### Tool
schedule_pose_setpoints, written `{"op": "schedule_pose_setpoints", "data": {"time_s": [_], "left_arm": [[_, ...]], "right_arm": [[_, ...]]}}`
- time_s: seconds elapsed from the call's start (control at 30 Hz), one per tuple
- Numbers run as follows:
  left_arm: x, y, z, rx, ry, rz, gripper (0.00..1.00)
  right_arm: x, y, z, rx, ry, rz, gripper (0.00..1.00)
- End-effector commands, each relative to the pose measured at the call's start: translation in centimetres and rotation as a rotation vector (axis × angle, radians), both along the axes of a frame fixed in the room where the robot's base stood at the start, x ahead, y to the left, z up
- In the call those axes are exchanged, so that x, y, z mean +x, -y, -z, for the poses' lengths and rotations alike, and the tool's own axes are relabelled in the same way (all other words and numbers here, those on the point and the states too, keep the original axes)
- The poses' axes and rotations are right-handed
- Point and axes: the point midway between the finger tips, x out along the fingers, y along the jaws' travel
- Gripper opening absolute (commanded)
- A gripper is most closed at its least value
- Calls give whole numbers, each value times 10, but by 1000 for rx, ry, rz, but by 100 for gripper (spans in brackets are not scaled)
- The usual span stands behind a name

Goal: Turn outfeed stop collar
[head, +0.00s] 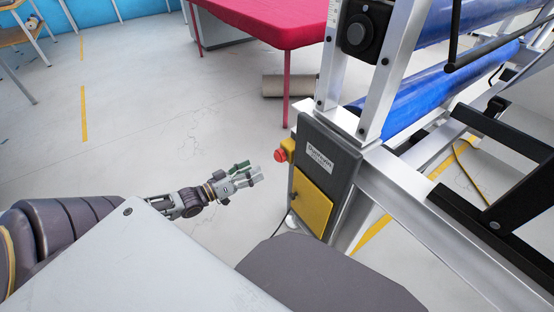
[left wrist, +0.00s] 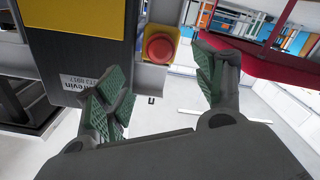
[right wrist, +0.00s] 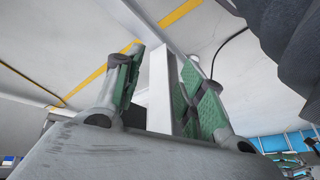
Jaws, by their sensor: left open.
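A red round stop button (head: 281,155) sits on a small yellow box (head: 289,147) on the side of a dark grey control cabinet. My left gripper (head: 249,174) is open just left of the button, apart from it. In the left wrist view the red button (left wrist: 159,48) shows face-on beyond the gap between my left fingers (left wrist: 160,88), ringed by its yellow housing (left wrist: 158,73). A separate collar cannot be made out. My right gripper (right wrist: 165,90) shows only in the right wrist view, fingers apart, with a pale metal bar (right wrist: 160,85) seen between them; contact with it is unclear.
The grey cabinet (head: 348,158) with a yellow panel (head: 310,203) is fixed to a metal frame (head: 425,205) with blue rolls (head: 430,92). A red-topped table (head: 270,22) stands behind, with a brown roll (head: 288,85) below it.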

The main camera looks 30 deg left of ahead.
Motion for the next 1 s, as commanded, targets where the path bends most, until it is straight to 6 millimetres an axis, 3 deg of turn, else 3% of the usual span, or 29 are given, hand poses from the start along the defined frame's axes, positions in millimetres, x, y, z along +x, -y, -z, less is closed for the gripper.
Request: {"op": "schedule_pose_setpoints", "data": {"time_s": [0.2, 1.0], "left_arm": [[15, 6, 1, -1, 2, 0, 69], [62, 25, 1, -1, 2, -1, 69]], "right_arm": [[-4, -4, 25, 24, 6, 7, 40], [-2, -16, 76, 105, 80, 43, 40]]}}
